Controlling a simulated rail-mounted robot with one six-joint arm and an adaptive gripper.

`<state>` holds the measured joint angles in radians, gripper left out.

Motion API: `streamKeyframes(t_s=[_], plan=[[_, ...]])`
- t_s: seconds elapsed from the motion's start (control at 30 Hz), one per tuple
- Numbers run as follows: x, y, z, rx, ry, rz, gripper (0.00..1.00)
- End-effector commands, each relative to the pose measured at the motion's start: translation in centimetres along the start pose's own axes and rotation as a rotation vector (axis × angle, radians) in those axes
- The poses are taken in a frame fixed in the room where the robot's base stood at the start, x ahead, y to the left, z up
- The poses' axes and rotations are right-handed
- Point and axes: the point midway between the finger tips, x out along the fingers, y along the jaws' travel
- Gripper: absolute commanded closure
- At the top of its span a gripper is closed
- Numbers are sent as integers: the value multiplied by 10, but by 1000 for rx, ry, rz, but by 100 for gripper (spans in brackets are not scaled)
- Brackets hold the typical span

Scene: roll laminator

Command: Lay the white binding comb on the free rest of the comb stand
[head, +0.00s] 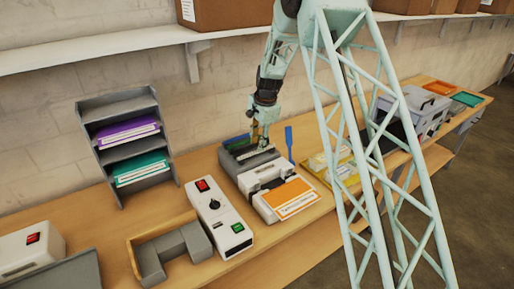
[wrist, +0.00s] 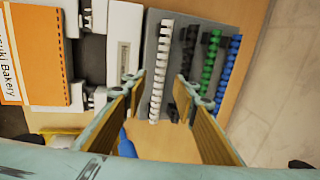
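The white binding comb (wrist: 160,75) lies lengthwise along the left part of the grey comb stand (wrist: 145,105) in the wrist view. Black pieces (wrist: 184,85) sit just right of it; I cannot tell whether they are a comb or a bare rest. A green comb (wrist: 209,65) and a blue comb (wrist: 230,62) lie further right. My gripper (wrist: 164,82) is open, with a finger on each side of the white comb and visible gaps to it. In the head view my gripper (head: 260,138) is low over the stand.
The binding machine (head: 262,178) bears an orange-covered booklet (head: 290,197) in front of the stand. A blue upright handle (head: 289,143) stands close to the right of my gripper. A white control box (head: 218,219) and a paper rack (head: 122,148) are to the left.

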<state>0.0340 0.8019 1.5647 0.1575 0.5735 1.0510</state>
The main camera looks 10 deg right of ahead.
Motion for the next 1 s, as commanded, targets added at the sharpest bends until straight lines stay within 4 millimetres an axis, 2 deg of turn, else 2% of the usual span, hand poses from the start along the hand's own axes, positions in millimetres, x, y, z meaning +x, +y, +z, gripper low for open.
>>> streamKeyframes(t_s=[0.2,0.5,0.7,1.0], plan=[[-31,-1,0,0,1,-2,74],[-65,0,0,1,0,-1,74],[-76,0,0,1,0,-1,74],[-78,0,0,1,0,0,74]])
